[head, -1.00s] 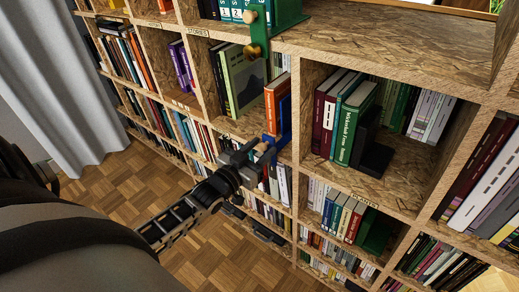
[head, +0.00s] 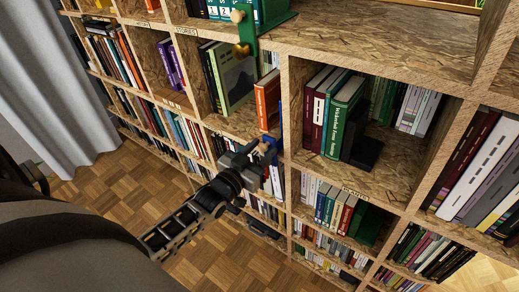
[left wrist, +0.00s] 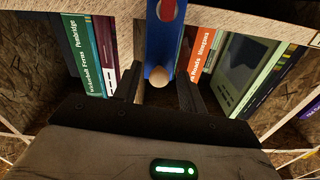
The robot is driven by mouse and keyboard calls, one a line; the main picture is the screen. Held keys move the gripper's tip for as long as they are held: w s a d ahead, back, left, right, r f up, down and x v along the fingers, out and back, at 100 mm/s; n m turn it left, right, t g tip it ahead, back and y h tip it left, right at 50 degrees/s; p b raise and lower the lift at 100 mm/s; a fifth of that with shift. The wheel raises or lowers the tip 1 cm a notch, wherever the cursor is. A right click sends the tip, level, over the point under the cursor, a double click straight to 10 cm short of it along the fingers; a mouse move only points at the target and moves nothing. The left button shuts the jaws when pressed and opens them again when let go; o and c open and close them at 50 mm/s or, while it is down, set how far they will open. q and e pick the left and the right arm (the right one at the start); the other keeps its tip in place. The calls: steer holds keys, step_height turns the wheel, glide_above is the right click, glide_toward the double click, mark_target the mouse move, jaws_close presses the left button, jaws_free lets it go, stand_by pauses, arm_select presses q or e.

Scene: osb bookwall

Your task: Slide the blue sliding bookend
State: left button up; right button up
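The blue sliding bookend (head: 280,122) stands at the front of a middle shelf, beside an orange book (head: 267,100), partly hidden by my gripper. In the left wrist view the blue bookend (left wrist: 155,42) shows a pale round wooden knob (left wrist: 159,76) facing me. My left gripper (head: 262,152) is at the bookend's front. In the left wrist view its fingers (left wrist: 159,88) stand on both sides of the knob, with gaps showing, so it is open. Whether either finger touches the knob cannot be told. My right gripper is not in view.
An upright board (head: 288,130) stands just right of the blue bookend. A green book (head: 341,120) and a black bookend (head: 365,152) are in the compartment to the right. Parquet floor (head: 130,190) is clear at lower left.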

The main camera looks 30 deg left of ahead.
arm_select(q)
steer(key=s+a, duration=0.1)
steer(key=s, duration=1.5)
steer(key=shift+w+a, duration=0.1)
steer(key=d+f+g, duration=0.2)
steer(key=d+g, duration=0.4)
steer(key=g, duration=0.1)
steer(key=s+d+r+m+g+y, duration=0.1)
steer(key=s+r+g, duration=0.1)
steer(key=s+g, duration=0.2)
steer(key=s+d+r+g, duration=0.1)
steer(key=s+r+g, duration=0.1)
steer(key=s+g, duration=0.15)
steer(key=w+d+f+t+h, duration=0.3)
steer(key=w+d+f+t, duration=0.2)
steer(key=d+f+t, duration=0.1)
steer(key=shift+w+m+t, duration=0.35)
steer(key=shift+m+t, duration=0.05)
steer(key=shift+t, duration=0.15)
